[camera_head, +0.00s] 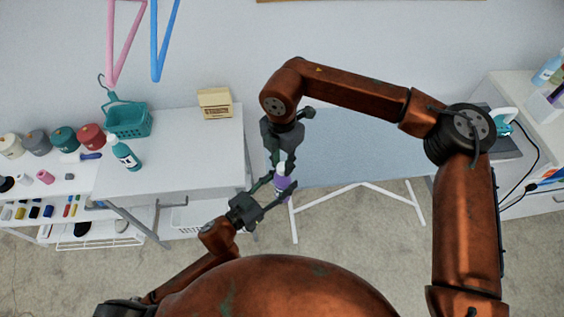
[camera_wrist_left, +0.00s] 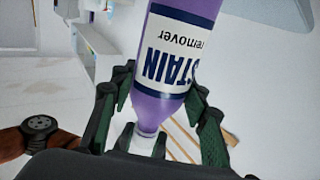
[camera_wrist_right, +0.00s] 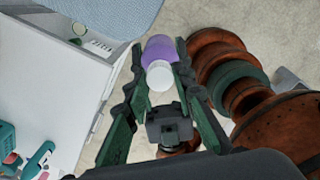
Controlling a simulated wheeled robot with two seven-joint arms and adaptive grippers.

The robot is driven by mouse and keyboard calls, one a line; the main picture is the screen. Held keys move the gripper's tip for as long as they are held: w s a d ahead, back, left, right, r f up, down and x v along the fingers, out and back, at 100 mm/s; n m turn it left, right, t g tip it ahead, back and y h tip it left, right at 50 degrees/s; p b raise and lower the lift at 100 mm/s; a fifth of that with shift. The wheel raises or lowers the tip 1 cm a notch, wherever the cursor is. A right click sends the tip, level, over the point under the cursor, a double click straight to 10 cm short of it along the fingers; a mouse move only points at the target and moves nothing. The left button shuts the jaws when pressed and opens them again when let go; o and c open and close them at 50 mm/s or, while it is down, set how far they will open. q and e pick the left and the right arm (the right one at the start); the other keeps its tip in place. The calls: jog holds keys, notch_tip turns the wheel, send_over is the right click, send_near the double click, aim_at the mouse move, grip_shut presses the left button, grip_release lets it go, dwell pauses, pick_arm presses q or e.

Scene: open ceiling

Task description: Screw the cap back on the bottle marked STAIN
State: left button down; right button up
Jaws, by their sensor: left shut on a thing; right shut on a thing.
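In the head view the bottle (camera_head: 283,184) is held in the air in front of the tables. My right gripper (camera_head: 281,166) reaches down to its top from above. In the right wrist view the white round cap (camera_wrist_right: 159,76) is between my right fingertips (camera_wrist_right: 163,66), in line with the purple bottle (camera_wrist_right: 158,48). Whether the cap is seated on the neck cannot be told.
A white table (camera_head: 175,150) on the left holds a teal bottle (camera_head: 125,154), a teal basket (camera_head: 130,122) and a beige box (camera_head: 215,103). A blue-grey ironing board (camera_head: 350,140) stands behind my right arm. A shelf with spools is at far left.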

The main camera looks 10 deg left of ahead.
jog(key=m, duration=0.6)
jog(key=shift+w, duration=0.1)
jog(key=m, duration=0.4)
jog(key=o, duration=0.8)
jog(key=shift+o, duration=0.2)
notch_tip(320, 180, up, 12)
